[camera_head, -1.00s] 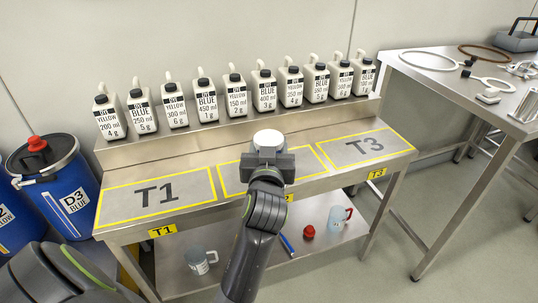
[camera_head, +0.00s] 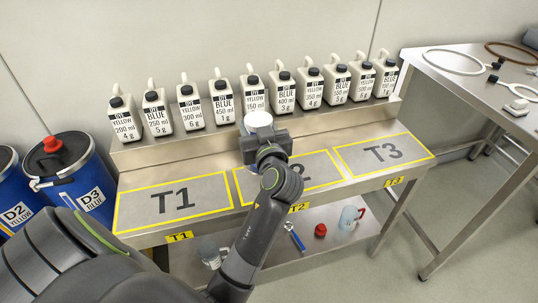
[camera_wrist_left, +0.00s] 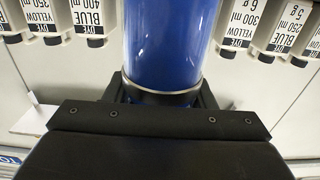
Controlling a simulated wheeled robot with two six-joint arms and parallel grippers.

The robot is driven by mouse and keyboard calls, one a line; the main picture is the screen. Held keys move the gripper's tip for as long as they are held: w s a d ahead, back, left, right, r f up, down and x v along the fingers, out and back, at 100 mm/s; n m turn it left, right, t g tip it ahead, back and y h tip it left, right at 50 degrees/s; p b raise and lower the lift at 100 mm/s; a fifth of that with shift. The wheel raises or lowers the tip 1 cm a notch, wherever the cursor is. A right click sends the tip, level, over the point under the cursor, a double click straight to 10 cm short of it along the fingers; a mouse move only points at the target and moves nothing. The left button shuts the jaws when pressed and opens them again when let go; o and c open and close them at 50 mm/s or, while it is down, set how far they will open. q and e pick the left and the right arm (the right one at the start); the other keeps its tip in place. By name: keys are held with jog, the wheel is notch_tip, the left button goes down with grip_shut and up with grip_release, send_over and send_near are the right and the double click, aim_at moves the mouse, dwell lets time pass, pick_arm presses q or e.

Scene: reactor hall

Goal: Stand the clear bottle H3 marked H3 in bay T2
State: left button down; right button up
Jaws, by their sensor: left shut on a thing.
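My left gripper (camera_head: 263,143) is shut on a clear bottle with a white top (camera_head: 258,120). In the left wrist view the clear bottle (camera_wrist_left: 168,45) shows blue contents and stands between the jaws (camera_wrist_left: 163,95). No H3 mark can be read on it. In the head view the gripper and bottle appear in front of the step behind bay T2 (camera_head: 322,170); their height above the bench is hard to tell. Bay T2 is a grey, yellow-bordered field, partly hidden by my left arm, with no object seen in it. My right gripper is not in view.
Bays T1 (camera_head: 150,212) and T3 (camera_head: 410,152) flank T2 and are empty. Several white dye bottles (camera_head: 222,100) line the raised step behind. A lower shelf holds a red cap (camera_head: 320,230) and a clear jug (camera_head: 347,219). Blue drums (camera_head: 84,180) stand at left.

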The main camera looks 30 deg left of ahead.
pick_arm(q)
notch_tip(320, 180, down, 6)
jog(key=shift+f+b, duration=0.2)
jog(key=shift+b, duration=0.2)
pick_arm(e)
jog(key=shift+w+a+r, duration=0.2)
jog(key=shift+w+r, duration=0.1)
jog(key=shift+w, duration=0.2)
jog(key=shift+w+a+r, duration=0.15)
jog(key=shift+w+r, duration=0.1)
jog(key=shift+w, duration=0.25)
pick_arm(q)
jog(key=shift+f, duration=0.1)
jog(key=c, duration=0.6)
grip_release()
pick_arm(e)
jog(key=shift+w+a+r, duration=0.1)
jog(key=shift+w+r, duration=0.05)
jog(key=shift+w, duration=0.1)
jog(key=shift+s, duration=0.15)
